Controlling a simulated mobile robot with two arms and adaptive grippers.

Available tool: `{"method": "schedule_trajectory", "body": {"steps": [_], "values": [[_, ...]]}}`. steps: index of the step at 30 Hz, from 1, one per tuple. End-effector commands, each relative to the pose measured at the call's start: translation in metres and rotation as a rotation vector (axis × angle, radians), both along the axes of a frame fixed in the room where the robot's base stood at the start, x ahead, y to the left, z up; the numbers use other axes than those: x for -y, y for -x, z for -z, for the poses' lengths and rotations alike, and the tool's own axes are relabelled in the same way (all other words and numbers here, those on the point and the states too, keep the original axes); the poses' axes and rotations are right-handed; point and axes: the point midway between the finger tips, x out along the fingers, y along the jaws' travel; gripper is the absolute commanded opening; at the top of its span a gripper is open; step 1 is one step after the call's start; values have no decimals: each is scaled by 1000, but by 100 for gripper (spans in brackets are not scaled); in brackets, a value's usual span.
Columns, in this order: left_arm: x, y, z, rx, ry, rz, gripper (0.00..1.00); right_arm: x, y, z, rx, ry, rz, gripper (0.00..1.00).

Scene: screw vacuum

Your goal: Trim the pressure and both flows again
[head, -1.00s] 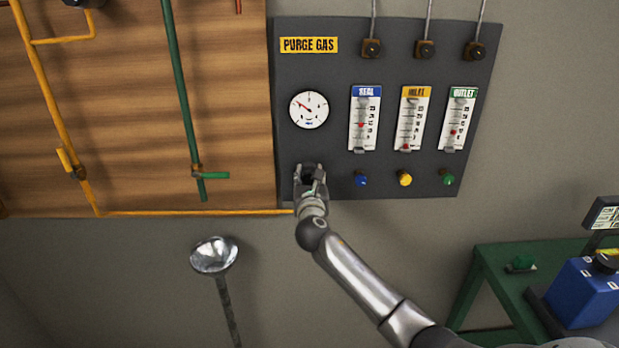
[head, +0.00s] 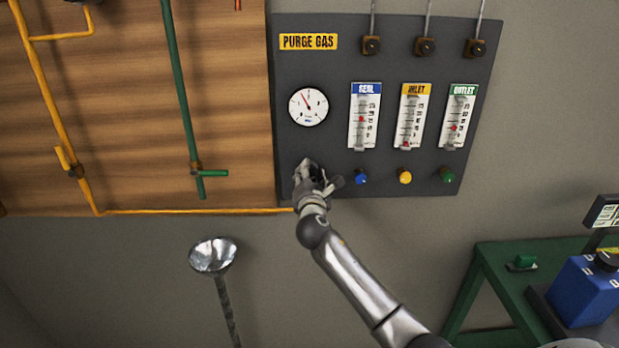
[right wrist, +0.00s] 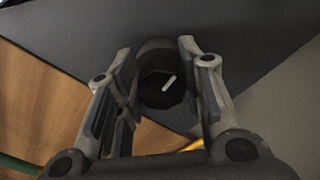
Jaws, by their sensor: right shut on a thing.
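My right gripper (head: 314,176) is at the lower left of the dark purge gas panel (head: 400,62), shut on a black knob (right wrist: 161,88) with a white mark, below the pressure gauge. In the head view the gripper hides most of the knob. The gauge (head: 308,107) has its needle pointing up and left. The seal flow tube (head: 364,116), inlet flow tube (head: 412,116) and outlet flow tube (head: 458,116) each show a red float. Below them are a blue knob (head: 361,176), a yellow knob (head: 405,176) and a green knob (head: 447,174). My left gripper is out of view.
A wooden board (head: 120,120) with orange and green pipes is left of the panel. A metal funnel (head: 213,256) stands below. A green table (head: 500,262) with a blue device (head: 585,290) is at the lower right.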

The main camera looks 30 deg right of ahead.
Motion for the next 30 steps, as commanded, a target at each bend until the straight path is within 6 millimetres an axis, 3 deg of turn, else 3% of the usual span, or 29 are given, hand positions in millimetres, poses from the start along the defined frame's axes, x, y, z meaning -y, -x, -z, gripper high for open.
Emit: {"method": "schedule_trajectory", "body": {"steps": [15, 30], "values": [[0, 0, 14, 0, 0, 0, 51, 1, 1, 3, 194, -321, 1, 11], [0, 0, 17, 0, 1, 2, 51, 1, 1, 3, 240, -396, 0, 11]]}}
